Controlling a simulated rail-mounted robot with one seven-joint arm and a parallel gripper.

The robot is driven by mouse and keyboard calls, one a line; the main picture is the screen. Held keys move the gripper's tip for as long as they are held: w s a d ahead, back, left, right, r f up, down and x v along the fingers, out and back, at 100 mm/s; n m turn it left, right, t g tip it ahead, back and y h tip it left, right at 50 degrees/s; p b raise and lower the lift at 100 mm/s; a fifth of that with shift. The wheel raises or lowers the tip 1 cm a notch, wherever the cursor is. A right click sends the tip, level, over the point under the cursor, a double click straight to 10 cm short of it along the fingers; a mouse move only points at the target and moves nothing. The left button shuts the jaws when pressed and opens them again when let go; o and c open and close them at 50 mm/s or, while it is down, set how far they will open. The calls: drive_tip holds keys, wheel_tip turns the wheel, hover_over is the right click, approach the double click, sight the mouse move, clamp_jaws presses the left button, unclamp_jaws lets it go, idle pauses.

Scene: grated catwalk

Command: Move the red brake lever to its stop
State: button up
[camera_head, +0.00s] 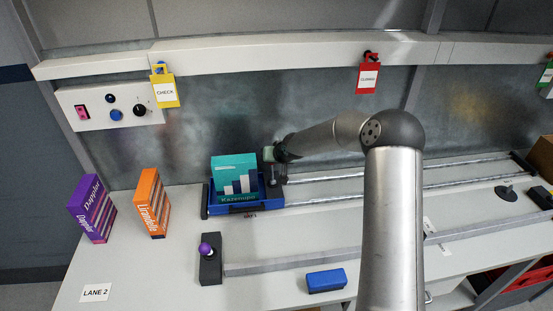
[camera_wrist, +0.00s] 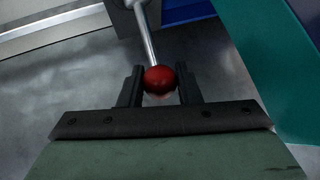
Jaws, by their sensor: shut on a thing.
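The red ball knob of the brake lever (camera_wrist: 160,79) sits between my gripper's two dark fingers (camera_wrist: 160,88) in the wrist view, which are shut on it. Its thin metal rod runs up from the knob toward the top of that view. In the head view my gripper (camera_head: 274,174) is at the right end of the blue tray, by the back rail. The red knob cannot be made out there; my gripper hides it.
A blue tray (camera_head: 238,209) holds a teal box (camera_head: 234,172) close beside my gripper. A second lever with a purple knob (camera_head: 206,248) stands at the front rail. Purple (camera_head: 92,208) and orange (camera_head: 152,203) boxes stand left; a blue block (camera_head: 326,281) lies in front.

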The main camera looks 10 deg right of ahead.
drive_tip(key=shift+a, duration=0.1)
drive_tip(key=o, duration=0.9)
drive_tip(key=b+v, duration=0.1)
drive_tip(key=v, duration=1.6)
drive_tip(key=shift+r+b, duration=0.1)
drive_tip(key=shift+b, duration=0.25)
